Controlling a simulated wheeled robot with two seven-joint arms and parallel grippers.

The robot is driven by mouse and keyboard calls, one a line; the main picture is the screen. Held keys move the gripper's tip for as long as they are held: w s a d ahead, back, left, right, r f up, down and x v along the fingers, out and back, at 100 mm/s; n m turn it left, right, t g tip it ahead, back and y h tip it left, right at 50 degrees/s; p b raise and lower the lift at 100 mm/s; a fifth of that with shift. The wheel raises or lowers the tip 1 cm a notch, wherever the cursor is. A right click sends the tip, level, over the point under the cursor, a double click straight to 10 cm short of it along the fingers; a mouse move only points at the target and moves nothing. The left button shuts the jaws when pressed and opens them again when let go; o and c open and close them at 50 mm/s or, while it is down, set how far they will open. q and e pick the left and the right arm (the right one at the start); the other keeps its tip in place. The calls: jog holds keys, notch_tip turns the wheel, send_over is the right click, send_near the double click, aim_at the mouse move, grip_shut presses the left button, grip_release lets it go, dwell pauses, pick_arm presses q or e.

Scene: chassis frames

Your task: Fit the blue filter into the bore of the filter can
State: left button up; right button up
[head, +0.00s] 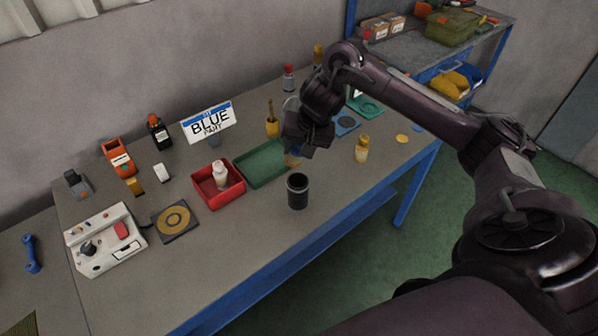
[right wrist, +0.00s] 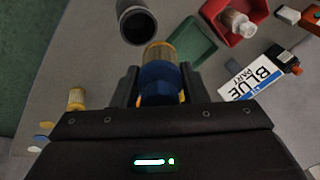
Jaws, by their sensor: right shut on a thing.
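The filter can (head: 298,191) is a dark upright cylinder with an open top, standing near the front edge of the table. In the right wrist view the can (right wrist: 135,22) shows its dark open bore at the top. My right gripper (right wrist: 159,92) is shut on the blue filter (right wrist: 160,80), which has a blue body and yellow-tan ends. In the head view the gripper (head: 296,150) is over the right end of the green tray, behind the can and apart from it. The filter is mostly hidden there, with a tan end (head: 292,161) showing below the fingers. My left gripper is not in view.
A sign reading "BLUE PART" (head: 208,124) stands behind. A yellow cylinder (head: 361,149) stands to the right. The table in front of the can is clear.

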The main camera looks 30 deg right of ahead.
aim_at(299, 165)
notch_tip(299, 165, down, 5)
jog(key=shift+f+b, duration=0.15)
jog(key=shift+b, duration=0.75)
jog(key=shift+f, duration=0.25)
jog(key=shift+f, duration=0.15)
jog(key=shift+f, duration=0.3)
jog(key=o, duration=1)
jog(key=shift+r, duration=0.1)
